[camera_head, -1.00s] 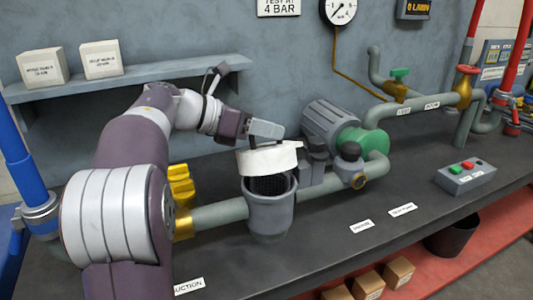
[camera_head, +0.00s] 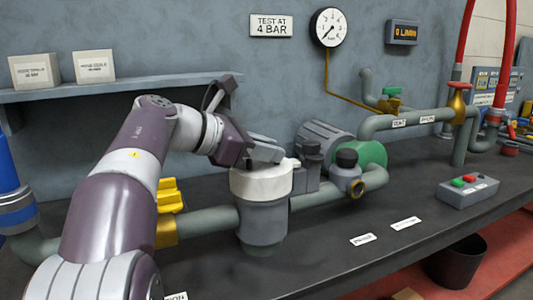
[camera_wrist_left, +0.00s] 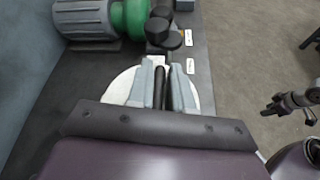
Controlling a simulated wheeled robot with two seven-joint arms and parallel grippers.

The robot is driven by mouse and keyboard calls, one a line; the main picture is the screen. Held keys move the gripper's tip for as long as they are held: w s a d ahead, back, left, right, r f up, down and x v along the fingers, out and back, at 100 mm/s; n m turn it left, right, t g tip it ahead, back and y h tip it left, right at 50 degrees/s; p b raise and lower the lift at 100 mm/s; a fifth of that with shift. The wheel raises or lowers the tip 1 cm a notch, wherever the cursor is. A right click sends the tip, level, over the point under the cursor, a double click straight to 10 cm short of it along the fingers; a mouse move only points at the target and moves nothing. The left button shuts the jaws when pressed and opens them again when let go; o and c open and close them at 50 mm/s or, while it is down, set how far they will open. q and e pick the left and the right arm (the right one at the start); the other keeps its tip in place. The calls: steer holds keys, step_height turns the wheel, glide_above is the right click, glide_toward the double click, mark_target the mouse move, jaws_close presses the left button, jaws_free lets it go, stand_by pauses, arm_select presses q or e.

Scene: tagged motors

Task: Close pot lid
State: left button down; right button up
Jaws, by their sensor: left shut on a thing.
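The white round lid (camera_head: 262,184) sits level over the mouth of the grey pot (camera_head: 262,222), which stands in the pipe line on the bench. No gap shows between lid and pot from this side. My left gripper (camera_head: 268,152) is above the lid, shut on its dark bar handle. In the left wrist view the handle (camera_wrist_left: 160,88) lies between the two grey fingers, with the lid (camera_wrist_left: 122,88) below them. The pot's inside is hidden. At the right edge of the left wrist view, what looks like my right gripper (camera_wrist_left: 290,102) is small and unclear.
A grey and green pump (camera_head: 362,158) and a valve with a black knob (camera_head: 347,160) stand just right of the pot. A yellow valve handle (camera_head: 168,195) is to its left.

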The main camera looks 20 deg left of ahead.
arm_select(q)
steer(key=shift+a, duration=0.1)
steer(key=c, duration=1.2)
jaws_free()
steer(key=shift+f, duration=0.1)
steer(key=shift+o, duration=0.2)
steer(key=p+v, duration=0.3)
steer(key=v, duration=0.9)
steer(key=shift+s+a, duration=0.2)
steer(key=shift+s, duration=0.1)
